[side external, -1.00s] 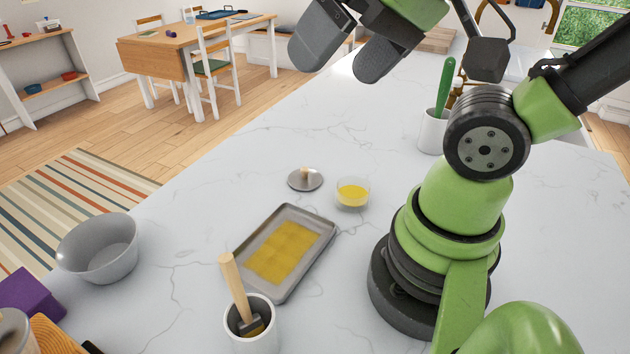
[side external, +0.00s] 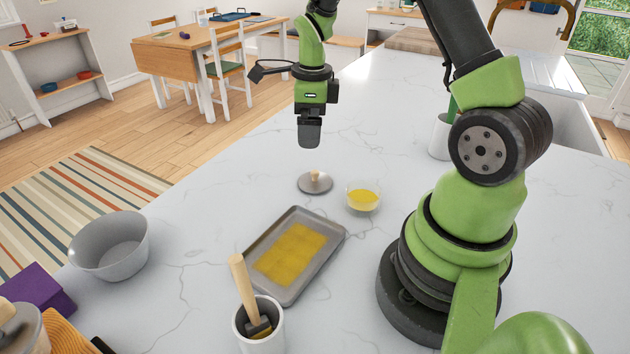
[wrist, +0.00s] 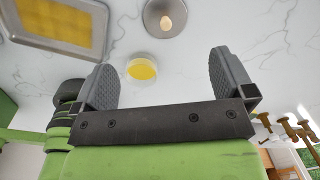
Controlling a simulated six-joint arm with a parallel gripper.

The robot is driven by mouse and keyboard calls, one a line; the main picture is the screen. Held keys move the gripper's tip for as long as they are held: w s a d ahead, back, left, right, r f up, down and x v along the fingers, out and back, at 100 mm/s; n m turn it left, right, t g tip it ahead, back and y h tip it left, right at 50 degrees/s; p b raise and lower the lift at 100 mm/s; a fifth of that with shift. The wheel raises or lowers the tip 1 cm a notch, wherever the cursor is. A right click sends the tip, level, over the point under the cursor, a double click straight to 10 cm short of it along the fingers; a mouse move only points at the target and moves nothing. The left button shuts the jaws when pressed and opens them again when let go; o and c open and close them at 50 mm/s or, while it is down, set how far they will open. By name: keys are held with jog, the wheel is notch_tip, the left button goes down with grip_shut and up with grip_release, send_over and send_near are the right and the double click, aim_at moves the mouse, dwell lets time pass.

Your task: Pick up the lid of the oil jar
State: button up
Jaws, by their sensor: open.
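The lid (side external: 315,183) is a round grey disc with a small light wooden knob, lying flat on the marble counter. In the wrist view the lid (wrist: 165,17) is at the top, with its knob facing the camera. The oil jar (side external: 362,199) is a small clear glass bowl of yellow oil, uncovered, just right of the lid. It also shows in the wrist view (wrist: 141,69). My gripper (side external: 310,144) points down above the counter, above and behind the lid in the side view. In the wrist view its two fingers (wrist: 168,75) are wide apart with nothing between them.
A metal tray (side external: 333,240) with a yellow layer lies in front of the lid. A white cup (side external: 277,338) holding a wooden-handled brush, and a grey bowl (side external: 110,247), stand nearer. The counter left of the lid is clear.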

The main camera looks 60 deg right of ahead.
aim_at(314, 171)
jog(key=f+m, duration=0.1)
jog(key=d+f+m, duration=0.1)
jog(key=f, duration=0.1)
jog(key=shift+s+d+g, duration=0.1)
jog(key=shift+d+g, duration=0.1)
jog(key=shift+g, duration=0.1)
jog(key=shift+m, duration=0.3)
notch_tip(314, 171, down, 5)
jog(key=shift+r, duration=0.15)
jog(key=shift+f, duration=2.8)
jog(key=shift+c, duration=0.5)
jog(key=c, duration=0.7)
jog(key=shift+c, duration=0.2)
jog(key=shift+r, duration=0.15)
